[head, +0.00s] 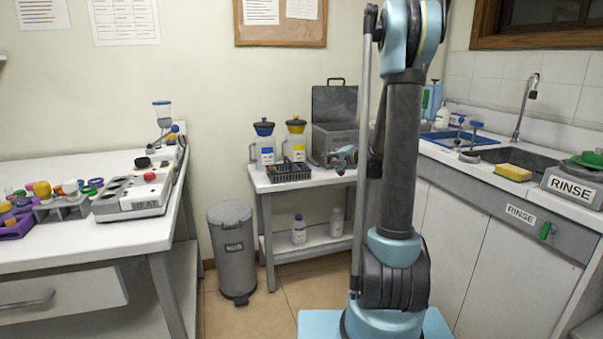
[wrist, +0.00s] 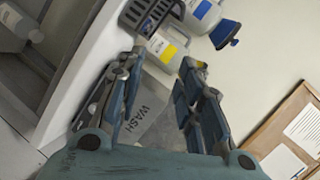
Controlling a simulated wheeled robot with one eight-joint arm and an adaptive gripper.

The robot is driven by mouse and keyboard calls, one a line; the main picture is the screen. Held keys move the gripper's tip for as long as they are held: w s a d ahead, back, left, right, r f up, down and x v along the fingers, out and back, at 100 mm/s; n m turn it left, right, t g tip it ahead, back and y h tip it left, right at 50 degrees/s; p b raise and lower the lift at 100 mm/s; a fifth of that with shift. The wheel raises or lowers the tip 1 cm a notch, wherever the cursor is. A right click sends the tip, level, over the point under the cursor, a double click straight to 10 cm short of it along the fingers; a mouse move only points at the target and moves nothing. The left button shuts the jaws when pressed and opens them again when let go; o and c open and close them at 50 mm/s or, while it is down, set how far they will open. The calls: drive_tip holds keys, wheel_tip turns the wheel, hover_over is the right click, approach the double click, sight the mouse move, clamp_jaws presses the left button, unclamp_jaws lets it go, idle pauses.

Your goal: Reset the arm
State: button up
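My arm stands upright in the right middle of the head view. My gripper (head: 345,157) shows low at the front of the grey box (head: 326,138), partly hidden behind my own arm. In the wrist view my gripper (wrist: 162,72) has its two fingers apart with nothing held between them. Beyond the fingers are a jug with a yellow label (wrist: 166,47) and a grey surface marked WASH (wrist: 150,125). The distance from the fingertips to the jug is hard to tell.
A small white table (head: 262,184) holds two jugs, a black basket (head: 289,172) and the open-lidded grey box. A bin (head: 232,250) stands left of it. The left bench (head: 120,232) holds a heater and racks. A sink counter (head: 500,215) is right.

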drive_tip(key=s+a+f+n+g+h, duration=0.15)
drive_tip(key=s+n+g, duration=0.4)
drive_tip(key=s, duration=1.85)
drive_tip(key=s+d+f+n+g+h, duration=0.1)
drive_tip(key=s+d+f+g+h, duration=0.1)
drive_tip(key=s, duration=1)
drive_tip(key=s+d+f+n+g+h, duration=0.1)
drive_tip(key=s+d+f+h, duration=0.3)
drive_tip(key=s, duration=0.8)
wheel_tip(320, 180, down, 2)
drive_tip(key=shift+d+f+g, duration=0.1)
drive_tip(key=shift+d+g, duration=0.55)
drive_tip(key=shift+d, duration=0.3)
